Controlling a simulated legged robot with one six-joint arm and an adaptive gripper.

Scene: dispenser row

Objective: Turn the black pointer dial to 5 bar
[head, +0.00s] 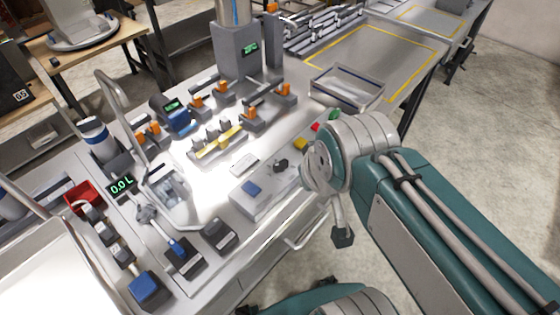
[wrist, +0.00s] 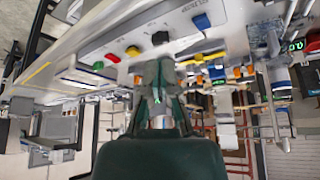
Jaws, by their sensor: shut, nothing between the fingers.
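The black pointer dial (head: 281,165) stands on the sloped grey control panel (head: 262,205), between a blue button and a yellow button. It also shows in the wrist view (wrist: 160,38), just above the fingertips in the picture. Its pointer direction and scale marks are too small to read. My gripper (wrist: 158,64) is shut and empty, with its fingers pointing toward the panel near the dial. Whether it touches the dial I cannot tell. In the head view my wrist joints stand right of the dial, and the fingers cannot be made out.
The blue button (head: 252,188), yellow button (head: 300,145), red button (head: 315,127) and green button (head: 333,114) line the panel. An open grey tray (head: 346,88) lies behind. Orange-tipped fittings (head: 249,113) crowd the bench. A handle (head: 305,236) sticks out at the front.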

